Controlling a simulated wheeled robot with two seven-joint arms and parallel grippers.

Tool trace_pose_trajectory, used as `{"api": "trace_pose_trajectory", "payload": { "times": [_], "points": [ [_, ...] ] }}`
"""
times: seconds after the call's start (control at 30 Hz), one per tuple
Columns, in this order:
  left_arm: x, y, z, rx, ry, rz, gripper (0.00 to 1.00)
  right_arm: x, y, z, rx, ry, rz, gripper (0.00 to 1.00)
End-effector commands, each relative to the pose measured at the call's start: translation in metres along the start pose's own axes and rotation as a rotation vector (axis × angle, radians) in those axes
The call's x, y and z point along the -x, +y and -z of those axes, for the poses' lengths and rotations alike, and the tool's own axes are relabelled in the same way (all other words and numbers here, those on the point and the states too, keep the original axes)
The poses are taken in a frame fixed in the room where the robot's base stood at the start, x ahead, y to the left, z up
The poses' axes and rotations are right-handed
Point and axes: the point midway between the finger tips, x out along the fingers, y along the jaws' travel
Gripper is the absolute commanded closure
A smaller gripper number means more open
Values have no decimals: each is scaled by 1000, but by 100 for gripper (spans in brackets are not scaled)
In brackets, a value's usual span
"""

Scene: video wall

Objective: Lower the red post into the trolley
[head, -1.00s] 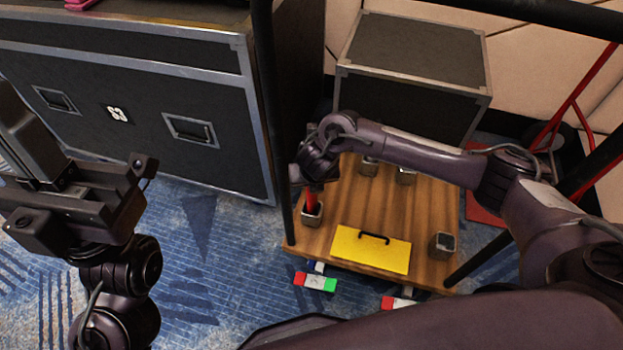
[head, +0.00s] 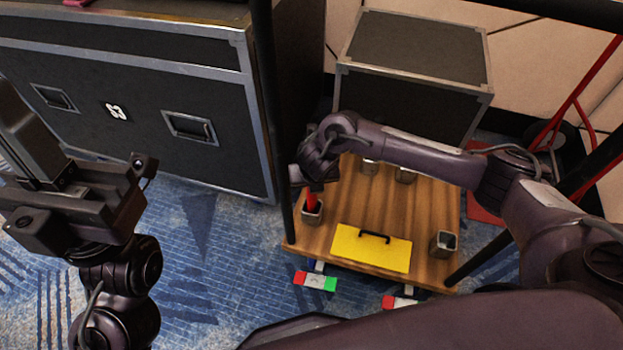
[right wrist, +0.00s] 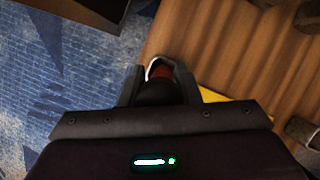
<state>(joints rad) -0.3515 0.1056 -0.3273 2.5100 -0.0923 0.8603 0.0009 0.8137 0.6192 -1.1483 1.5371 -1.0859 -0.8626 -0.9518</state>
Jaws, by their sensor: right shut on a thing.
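The red post (head: 311,202) stands roughly upright at the left corner of the wooden trolley (head: 381,212), its lower end inside the metal corner socket (head: 312,214). My right gripper (head: 312,182) is shut on the post from above. In the right wrist view the gripper (right wrist: 158,78) closes around the post (right wrist: 160,72), whose upper part is mostly hidden by the jaws. How deep the post sits in the socket is hidden. My left gripper (head: 22,130) is raised at the left, away from the trolley; its fingertips are not clearly visible.
Black flight cases (head: 150,110) stand left and behind (head: 410,85).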

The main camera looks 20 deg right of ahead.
Motion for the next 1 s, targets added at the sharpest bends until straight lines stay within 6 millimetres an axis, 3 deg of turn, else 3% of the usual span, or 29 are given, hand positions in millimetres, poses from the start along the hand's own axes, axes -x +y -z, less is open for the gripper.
{"api": "trace_pose_trajectory", "payload": {
  "times": [0.17,0.2,0.4,0.57,0.77,1.0],
  "points": [
    [0,0,0,0,0,0,100,0,0,0,-1,-1,-1,100],
    [0,0,0,0,0,0,100,0,0,-1,-1,-1,-1,69],
    [0,0,0,0,0,0,100,0,0,0,0,-1,-1,45],
    [0,0,0,0,0,0,100,0,0,0,0,0,0,45],
    [0,0,0,0,0,0,100,-1,0,1,0,1,1,23],
    [0,0,0,0,1,0,100,0,0,0,0,0,0,23]
  ]
}}
